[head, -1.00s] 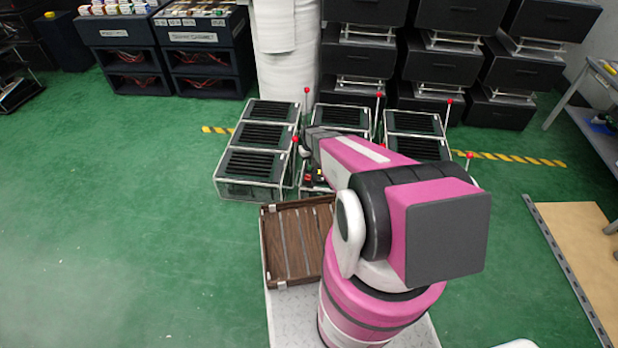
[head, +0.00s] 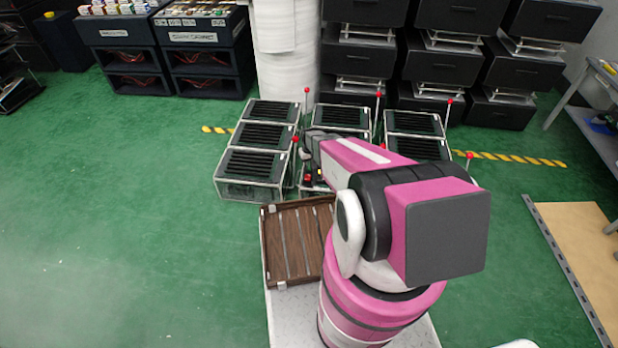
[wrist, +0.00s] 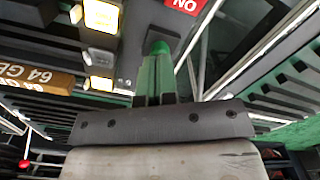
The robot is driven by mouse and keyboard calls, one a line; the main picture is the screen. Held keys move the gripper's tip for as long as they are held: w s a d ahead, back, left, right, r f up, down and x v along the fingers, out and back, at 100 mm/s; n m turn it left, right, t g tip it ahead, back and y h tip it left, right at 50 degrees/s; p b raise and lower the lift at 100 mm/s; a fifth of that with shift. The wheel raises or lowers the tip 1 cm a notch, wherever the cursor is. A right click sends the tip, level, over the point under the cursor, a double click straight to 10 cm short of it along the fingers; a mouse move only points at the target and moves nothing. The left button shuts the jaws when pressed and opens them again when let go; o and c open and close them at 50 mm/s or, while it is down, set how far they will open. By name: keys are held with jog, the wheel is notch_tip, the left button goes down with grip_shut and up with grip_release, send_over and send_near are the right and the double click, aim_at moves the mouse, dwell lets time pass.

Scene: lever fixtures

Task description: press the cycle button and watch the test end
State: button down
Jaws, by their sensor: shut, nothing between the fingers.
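In the head view small red and yellow controls (head: 311,177) show beside my arm, and my arm hides most of that panel.
Wire-framed fixtures with black slatted tops (head: 255,165) stand around my gripper. Several thin levers with red ball ends (head: 379,95) rise among them. A brown slatted wooden tray (head: 290,240) lies beside my arm's base. Green floor is open at left.

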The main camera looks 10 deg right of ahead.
jog(key=shift+f, duration=0.45)
jog(key=shift+r, duration=4.05)
jog(key=s+r+m, duration=0.1)
jog(key=s+r, duration=0.9)
jog(key=r, duration=0.3)
jog(key=s+r+m, duration=0.1)
jog(key=s+r, duration=1)
jog(key=r, duration=0.2)
jog(key=shift+s+r, duration=0.15)
jog(key=shift+r, duration=0.2)
dwell(0.5)
